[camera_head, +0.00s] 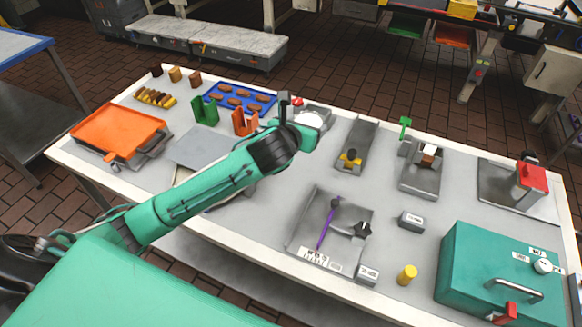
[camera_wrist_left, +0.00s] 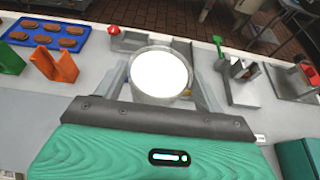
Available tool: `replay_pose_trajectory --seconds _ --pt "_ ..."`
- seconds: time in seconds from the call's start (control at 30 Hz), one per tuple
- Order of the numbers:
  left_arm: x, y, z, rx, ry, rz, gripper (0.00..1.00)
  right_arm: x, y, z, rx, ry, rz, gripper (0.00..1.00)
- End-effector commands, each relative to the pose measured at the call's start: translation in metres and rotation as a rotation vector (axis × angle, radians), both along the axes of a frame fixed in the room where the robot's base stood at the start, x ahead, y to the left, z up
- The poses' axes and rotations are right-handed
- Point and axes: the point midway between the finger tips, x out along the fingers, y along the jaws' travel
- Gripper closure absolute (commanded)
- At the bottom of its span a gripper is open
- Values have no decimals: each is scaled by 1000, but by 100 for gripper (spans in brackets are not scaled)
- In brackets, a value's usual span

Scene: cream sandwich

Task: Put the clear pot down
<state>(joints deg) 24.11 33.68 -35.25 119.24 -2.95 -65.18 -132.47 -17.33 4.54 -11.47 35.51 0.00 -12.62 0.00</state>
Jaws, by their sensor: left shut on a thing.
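The clear pot (camera_wrist_left: 160,92) is filled with white and sits between the fingers of my left gripper (camera_wrist_left: 162,88) in the left wrist view. In the head view the pot (camera_head: 309,121) shows just past the end of my left arm, over the back middle of the table. My left gripper is shut on it. The arm hides part of the gripper and the pot's lower side, so I cannot tell whether the pot touches the table. My right gripper is not in view.
A blue tray (camera_head: 215,94) of brown pieces and green (camera_head: 204,110) and orange (camera_head: 245,122) holders stand left of the pot. A grey stand (camera_head: 354,148) is to its right. An orange tray (camera_head: 118,128) lies far left, a teal box (camera_head: 500,275) front right.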

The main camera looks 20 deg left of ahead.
Motion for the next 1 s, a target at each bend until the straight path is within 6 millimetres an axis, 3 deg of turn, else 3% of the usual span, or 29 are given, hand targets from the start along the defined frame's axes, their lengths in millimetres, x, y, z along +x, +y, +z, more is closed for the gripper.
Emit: replay_pose_trajectory --seconds 0.5,1.0 --pt "-2 0 -129 -1 5 3 63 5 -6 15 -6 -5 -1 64" --pt "-1 0 -187 0 2 1 63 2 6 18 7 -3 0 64"
